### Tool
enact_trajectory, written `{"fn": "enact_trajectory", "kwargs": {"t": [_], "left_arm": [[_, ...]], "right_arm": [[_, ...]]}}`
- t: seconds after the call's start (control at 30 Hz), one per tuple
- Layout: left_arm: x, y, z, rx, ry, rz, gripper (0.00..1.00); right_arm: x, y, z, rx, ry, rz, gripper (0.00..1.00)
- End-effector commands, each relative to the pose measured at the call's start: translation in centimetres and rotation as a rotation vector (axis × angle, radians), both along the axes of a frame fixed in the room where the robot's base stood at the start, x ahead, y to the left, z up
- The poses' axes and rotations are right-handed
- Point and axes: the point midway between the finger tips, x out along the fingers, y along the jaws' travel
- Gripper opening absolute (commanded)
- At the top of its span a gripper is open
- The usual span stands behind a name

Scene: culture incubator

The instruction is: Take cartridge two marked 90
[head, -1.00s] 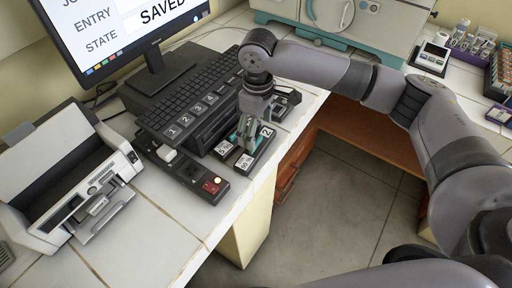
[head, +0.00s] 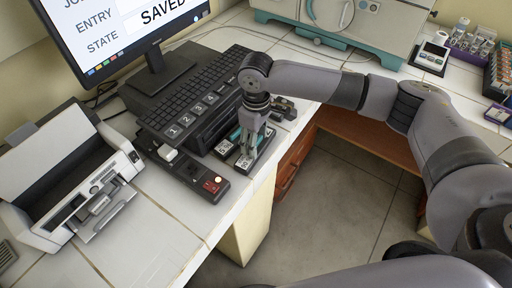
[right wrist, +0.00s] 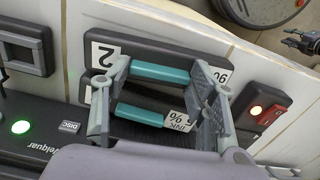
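A dark cartridge marked 2 at one end (right wrist: 107,53) lies in a black holder and has a teal bar (right wrist: 160,72). The label at its other end (right wrist: 220,74) reads 90, partly cut off by a finger.
A keyboard (head: 195,90) and monitor (head: 120,30) stand behind the cartridges. A dark control box with a red switch (head: 211,186) is nearby, and a white printer (head: 65,175) is at left. The table edge drops off to the right.

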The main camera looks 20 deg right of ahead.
Motion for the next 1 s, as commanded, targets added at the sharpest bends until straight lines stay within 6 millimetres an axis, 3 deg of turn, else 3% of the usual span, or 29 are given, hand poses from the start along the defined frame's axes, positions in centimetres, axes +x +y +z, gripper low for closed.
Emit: {"fn": "enact_trajectory", "kwargs": {"t": [0.53,0.83,1.0], "left_arm": [[-0.1,0.0,0.0,0.0,0.002,-0.001,0.28],[-0.1,0.0,0.0,-0.001,0.001,-0.001,0.28],[-0.1,0.0,-0.1,-0.001,0.001,-0.001,0.28]], "right_arm": [[0.0,0.0,0.0,0.0,0.0,0.0,0.14],[0.1,0.0,0.3,0.001,-0.002,0.0,0.13],[0.2,0.1,1.5,0.003,-0.004,-0.001,0.13]]}}
